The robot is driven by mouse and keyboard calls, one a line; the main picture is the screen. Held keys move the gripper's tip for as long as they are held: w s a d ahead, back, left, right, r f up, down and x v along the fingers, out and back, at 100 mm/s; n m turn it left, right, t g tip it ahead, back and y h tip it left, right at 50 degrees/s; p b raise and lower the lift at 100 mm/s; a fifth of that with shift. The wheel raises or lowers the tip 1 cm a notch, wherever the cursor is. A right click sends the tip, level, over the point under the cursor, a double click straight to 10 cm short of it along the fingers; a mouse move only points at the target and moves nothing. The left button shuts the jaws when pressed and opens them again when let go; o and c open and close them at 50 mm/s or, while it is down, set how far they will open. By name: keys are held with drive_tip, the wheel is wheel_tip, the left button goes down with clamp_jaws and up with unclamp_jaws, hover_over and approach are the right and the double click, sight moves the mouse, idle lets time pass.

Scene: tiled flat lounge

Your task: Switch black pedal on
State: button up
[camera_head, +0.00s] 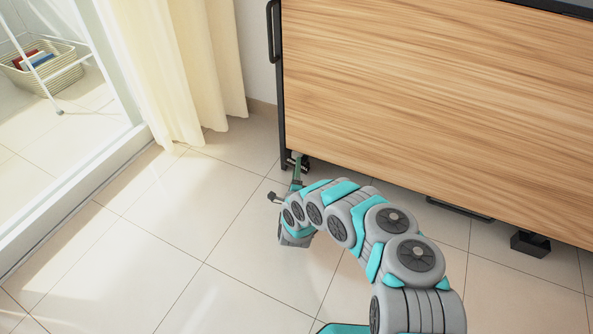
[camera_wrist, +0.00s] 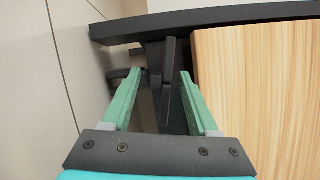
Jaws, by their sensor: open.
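My gripper (camera_head: 297,168) reaches down to the lower left corner of a large wood-fronted cabinet (camera_head: 430,100) with a black frame. In the wrist view my gripper (camera_wrist: 162,80) is open, its two green fingers apart. A dark part with a thin upright plate (camera_wrist: 170,62) stands below the black frame bar (camera_wrist: 215,20), ahead of and between the fingertips. It looks like the black pedal or its mount, but I cannot tell which. I cannot tell whether the fingers touch it. In the head view this corner is small and partly hidden by my gripper.
A cream curtain (camera_head: 190,70) hangs at the left, beside a door track. A basket (camera_head: 45,68) stands beyond it. The tiled floor (camera_head: 150,215) at left is clear.

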drive_tip(key=shift+c, duration=0.2)
clamp_jaws()
idle(0.3)
